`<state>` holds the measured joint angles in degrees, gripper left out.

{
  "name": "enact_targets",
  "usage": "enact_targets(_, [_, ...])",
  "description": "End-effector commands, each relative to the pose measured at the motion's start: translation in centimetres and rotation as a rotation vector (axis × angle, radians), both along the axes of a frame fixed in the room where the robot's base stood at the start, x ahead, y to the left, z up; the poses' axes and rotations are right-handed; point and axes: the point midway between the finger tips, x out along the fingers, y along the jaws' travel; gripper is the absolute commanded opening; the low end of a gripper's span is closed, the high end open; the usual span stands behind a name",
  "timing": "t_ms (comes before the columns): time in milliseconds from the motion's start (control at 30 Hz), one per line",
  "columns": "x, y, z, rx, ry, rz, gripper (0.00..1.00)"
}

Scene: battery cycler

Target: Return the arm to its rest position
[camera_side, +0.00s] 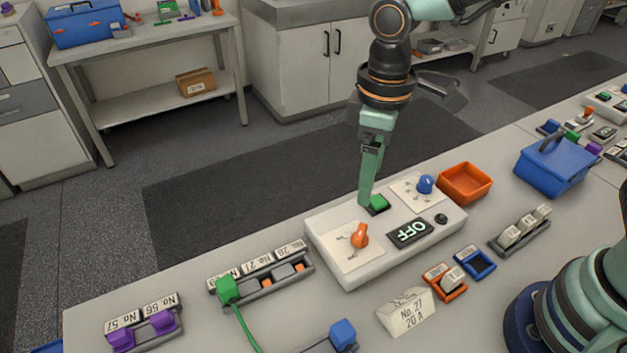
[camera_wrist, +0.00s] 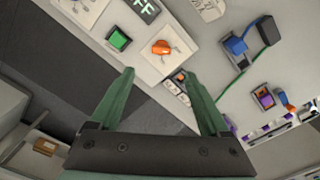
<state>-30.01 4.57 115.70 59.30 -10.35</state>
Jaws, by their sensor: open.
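My gripper (camera_side: 366,198) has green fingers pointing down over the back left of the white cycler box (camera_side: 440,224). In the wrist view my gripper (camera_wrist: 160,74) is open, with nothing between its fingers. The green button (camera_side: 379,203) appears close to the fingertips in the side view; in the wrist view the green button (camera_wrist: 119,39) lies beyond the left fingertip, apart from it. I cannot tell the exact height above the box. The box's display (camera_side: 409,233) reads OFF. An orange knob (camera_side: 360,236) and a blue knob (camera_side: 426,184) sit on its panels.
An orange bin (camera_side: 465,183) and blue toolbox (camera_side: 552,166) stand right of the box. A battery rack (camera_side: 262,276) with a green plug (camera_side: 227,290) and cable lies in front left. A purple-capped rack (camera_side: 143,327) is farther left. A label card (camera_side: 406,312) stands in front.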

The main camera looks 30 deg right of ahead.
Motion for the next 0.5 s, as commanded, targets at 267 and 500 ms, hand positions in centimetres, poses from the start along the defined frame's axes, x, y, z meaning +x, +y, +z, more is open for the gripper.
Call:
enact_targets(267, [0.5,-6.4,3.8,0.072,-0.143,-0.226,0.80])
enact_targets(500, [-0.8,-13.2,6.6,0.135,-0.315,-0.487,0.80])
